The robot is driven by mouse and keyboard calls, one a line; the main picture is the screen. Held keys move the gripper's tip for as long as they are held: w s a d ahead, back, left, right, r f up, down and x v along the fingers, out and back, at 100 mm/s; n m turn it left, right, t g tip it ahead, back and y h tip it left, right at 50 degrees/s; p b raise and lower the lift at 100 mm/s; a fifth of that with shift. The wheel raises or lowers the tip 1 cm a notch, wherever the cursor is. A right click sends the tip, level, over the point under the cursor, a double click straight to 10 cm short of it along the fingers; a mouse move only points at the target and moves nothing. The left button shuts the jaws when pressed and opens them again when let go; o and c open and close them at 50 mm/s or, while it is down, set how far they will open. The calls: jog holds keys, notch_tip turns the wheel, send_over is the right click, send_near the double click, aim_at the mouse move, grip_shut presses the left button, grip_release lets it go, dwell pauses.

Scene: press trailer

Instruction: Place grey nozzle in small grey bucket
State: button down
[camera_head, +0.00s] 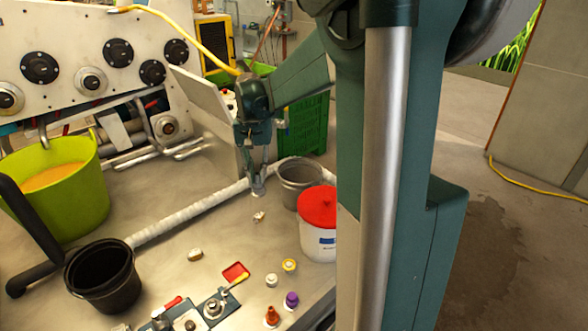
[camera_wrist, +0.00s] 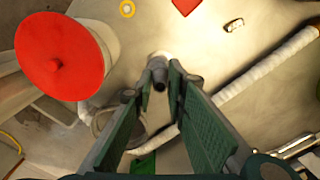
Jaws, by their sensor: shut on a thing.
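My gripper (camera_head: 257,172) hangs over the table and is shut on the grey nozzle (camera_head: 258,188), just left of the small grey bucket (camera_head: 302,184). In the wrist view, my gripper's fingertips (camera_wrist: 160,70) pinch the nozzle (camera_wrist: 160,80), which has a pale end pointing away. The grey bucket (camera_wrist: 101,122) is partly hidden behind the left finger in the wrist view. The nozzle is outside the bucket; its exact height over the table is hard to tell.
A white bucket with a red lid (camera_head: 318,208) stands close in front of the grey bucket. A black bucket (camera_head: 101,270) and a green tub (camera_head: 85,205) are at left. A white wrapped hose (camera_head: 190,210) crosses the table. Small items lie at the front.

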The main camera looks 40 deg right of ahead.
jog(key=w+d+f, duration=0.1)
jog(key=w+d, duration=0.2)
jog(key=d, duration=0.4)
jog(key=w+d+f, duration=0.1)
jog(key=w+d, duration=0.1)
jog(key=d, duration=0.6)
jog(key=p, duration=0.1)
send_over(300, 193)
jog(key=w+d, duration=0.4)
notch_tip(300, 193, down, 3)
jog(key=f, duration=0.5)
jog(key=shift+s+a+f, duration=0.1)
jog(key=shift+a+f, duration=0.05)
jog(key=shift+a, duration=0.05)
jog(key=shift+f, duration=0.1)
notch_tip(300, 193, down, 13)
jog(key=shift+f+b, duration=0.15)
jog(key=shift+b, duration=0.85)
jog(key=shift+f+b, duration=0.35)
jog(key=shift+f, duration=1.9)
jog(key=shift+f, duration=0.2)
